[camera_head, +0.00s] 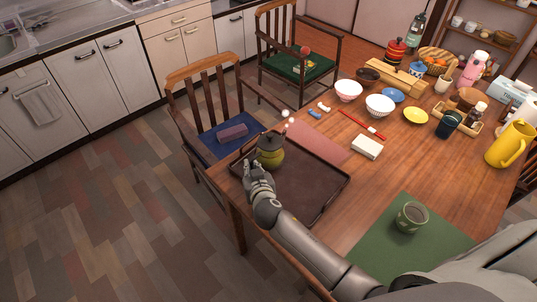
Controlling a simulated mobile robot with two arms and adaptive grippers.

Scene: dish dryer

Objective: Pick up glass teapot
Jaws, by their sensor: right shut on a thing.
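My right gripper (257,168) reaches in from the bottom right and is shut on the teapot's near left side. The fingers cover part of that side and the contact is small in view. I cannot tell whether the teapot's base touches the tray. My left gripper is not in view.
Bowls (380,105), a white box (367,147) and red chopsticks (362,124) lie beyond the tray. A green cup (411,217) stands on a green mat (433,247) at the right. A yellow pitcher (508,146) stands near the right edge. Chairs (222,127) border the table's far left side.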

